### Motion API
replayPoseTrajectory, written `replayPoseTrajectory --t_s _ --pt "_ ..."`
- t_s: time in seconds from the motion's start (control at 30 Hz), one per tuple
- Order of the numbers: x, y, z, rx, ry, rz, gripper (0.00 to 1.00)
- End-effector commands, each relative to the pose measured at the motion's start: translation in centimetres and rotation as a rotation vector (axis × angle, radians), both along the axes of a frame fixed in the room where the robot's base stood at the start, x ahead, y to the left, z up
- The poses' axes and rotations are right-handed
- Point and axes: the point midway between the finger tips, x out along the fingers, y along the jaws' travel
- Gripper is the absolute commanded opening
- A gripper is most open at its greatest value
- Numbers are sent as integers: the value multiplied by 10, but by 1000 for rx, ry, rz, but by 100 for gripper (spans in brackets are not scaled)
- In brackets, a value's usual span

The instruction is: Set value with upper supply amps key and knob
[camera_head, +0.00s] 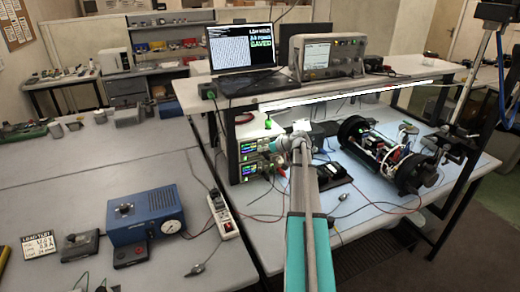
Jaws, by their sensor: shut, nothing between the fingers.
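Two bench power supplies are stacked under the raised shelf, left of centre. The upper supply (249,149) has a small lit green display on its front. The lower supply (249,169) is directly beneath it, also lit. My arm reaches up from the bottom of the picture, and my gripper (284,146) is at the right side of the supplies' front panels. It is shut and empty. The gripper end hides part of the panels, so the amps key and knob are too small and covered to make out. I cannot tell whether the gripper touches the panel.
A dark cylinder assembly (388,155) with exposed wiring lies on the right bench. A laptop (240,50) and an oscilloscope (331,55) stand on the shelf above. A blue gauge box (146,213), a power strip (222,214) and a load-test card (38,244) are on the left table. Loose leads cross the bench.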

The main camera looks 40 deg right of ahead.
Motion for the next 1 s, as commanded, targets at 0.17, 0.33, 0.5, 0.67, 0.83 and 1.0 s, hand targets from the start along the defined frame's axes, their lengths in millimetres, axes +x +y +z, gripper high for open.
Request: replayPoseTrajectory --t_s 0.17,0.33,0.5,0.67,0.83,1.0 --pt "-5 1 0 0 0 0 0" --pt "-12 3 0 0 0 0 0" --pt "-15 3 0 0 0 0 0" --pt "-15 3 0 0 0 0 0" --pt "-15 3 0 0 0 0 0" --pt "-21 5 0 0 0 0 0"
